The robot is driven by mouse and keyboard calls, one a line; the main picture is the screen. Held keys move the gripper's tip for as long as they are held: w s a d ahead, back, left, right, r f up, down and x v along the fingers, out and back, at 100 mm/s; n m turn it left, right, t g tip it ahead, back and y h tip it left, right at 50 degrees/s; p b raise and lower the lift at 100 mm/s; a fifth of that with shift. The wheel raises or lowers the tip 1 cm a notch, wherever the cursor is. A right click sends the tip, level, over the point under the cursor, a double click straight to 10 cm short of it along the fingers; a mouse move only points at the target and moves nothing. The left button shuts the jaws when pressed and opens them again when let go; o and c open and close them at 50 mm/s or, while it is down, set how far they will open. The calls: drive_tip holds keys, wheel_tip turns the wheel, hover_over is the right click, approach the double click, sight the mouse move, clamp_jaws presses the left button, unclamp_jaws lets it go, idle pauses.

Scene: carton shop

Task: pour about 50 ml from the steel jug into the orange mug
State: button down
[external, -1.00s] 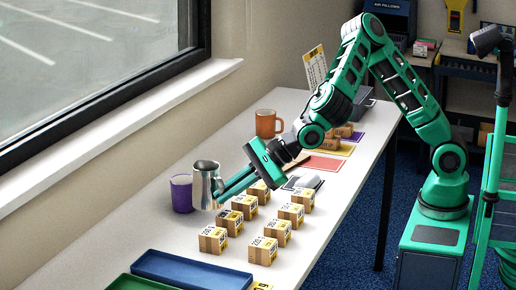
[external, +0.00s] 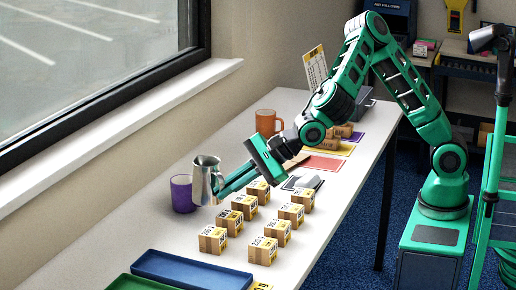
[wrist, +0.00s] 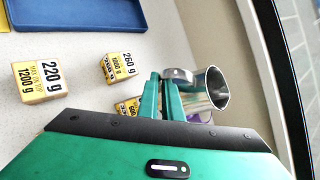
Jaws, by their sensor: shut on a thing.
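The orange mug (external: 267,123) stands upright farther back by the wall, apart from the jug and partly hidden by my arm.
A purple mug (external: 181,194) stands right beside the jug. Several small cartons (external: 264,250) stand in rows in front of my gripper. A blue tray (external: 190,270) lies at the near end. Coloured mats (external: 324,164) lie farther back. Some table between the jug and orange mug is clear.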

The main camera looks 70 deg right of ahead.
drive_tip(key=w+d+r+m+h, duration=0.1)
drive_tip(key=w+d, duration=0.3)
drive_tip(key=d, duration=0.4)
drive_tip(key=w+d+r+m+t+h, duration=0.15)
drive_tip(key=w+d, duration=0.25)
drive_tip(key=d, duration=0.4)
drive_tip(key=w+d+r+m+h, duration=0.15)
drive_tip(key=w+d, duration=0.25)
drive_tip(key=d, duration=0.4)
drive_tip(key=w+d+m+h, duration=0.1)
drive_tip(key=d+m+h, duration=0.35)
drive_tip(key=d, duration=2.35)
drive_tip(key=shift+m+g, duration=0.25)
wheel_tip(320, 180, down, 11)
drive_tip(key=shift+w+a+f, duration=0.1)
drive_tip(key=shift+w+a, duration=0.05)
drive_tip(key=shift+y, duration=0.25)
